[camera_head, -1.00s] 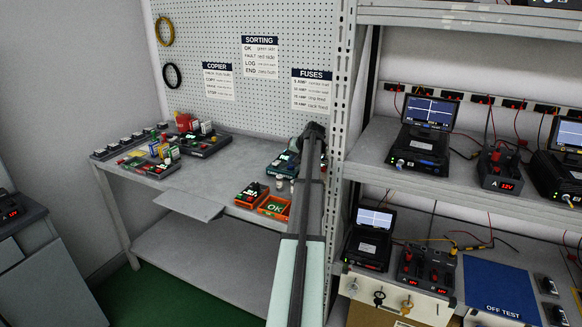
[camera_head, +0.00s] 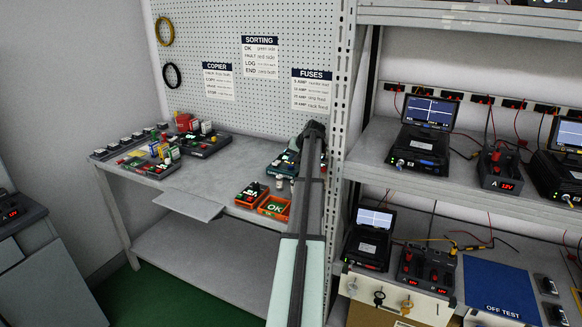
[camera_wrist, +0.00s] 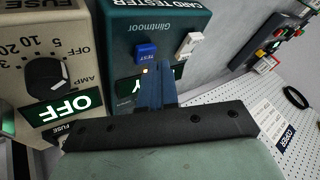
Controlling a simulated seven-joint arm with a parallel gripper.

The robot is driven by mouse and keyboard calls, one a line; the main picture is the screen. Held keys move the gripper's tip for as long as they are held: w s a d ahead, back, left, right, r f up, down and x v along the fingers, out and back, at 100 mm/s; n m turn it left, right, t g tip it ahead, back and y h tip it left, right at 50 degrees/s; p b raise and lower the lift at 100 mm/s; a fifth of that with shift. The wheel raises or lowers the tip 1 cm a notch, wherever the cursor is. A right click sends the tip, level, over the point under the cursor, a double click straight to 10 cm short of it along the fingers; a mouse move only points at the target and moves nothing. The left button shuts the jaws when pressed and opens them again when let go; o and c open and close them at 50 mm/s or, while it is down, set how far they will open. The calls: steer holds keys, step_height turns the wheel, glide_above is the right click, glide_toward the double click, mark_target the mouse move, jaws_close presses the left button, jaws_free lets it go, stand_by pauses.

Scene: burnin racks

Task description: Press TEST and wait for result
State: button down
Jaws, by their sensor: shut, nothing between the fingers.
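The teal card tester (camera_wrist: 112,40), labelled "CARD TESTER Glintmoor", fills the top middle of the wrist view. Its blue TEST button (camera_wrist: 145,52) stands on its face, left of a white switch (camera_wrist: 188,46). My gripper (camera_wrist: 165,68) is shut and empty, its blue fingertips close to the TEST button's lower right; I cannot tell if they touch it. In the head view the tester (camera_head: 283,163) is partly hidden behind my arm.
A beige fuse box (camera_wrist: 60,50) with a black knob and a lit "OFF" sign stands left of the tester. A metal rack upright (camera_head: 345,120) is close right of my arm. The bench middle (camera_head: 215,180) is clear.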

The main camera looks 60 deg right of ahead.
mark_target(292, 166)
steer(key=shift+r, duration=0.4)
steer(key=shift+r, duration=0.1)
steer(key=shift+r, duration=2.4)
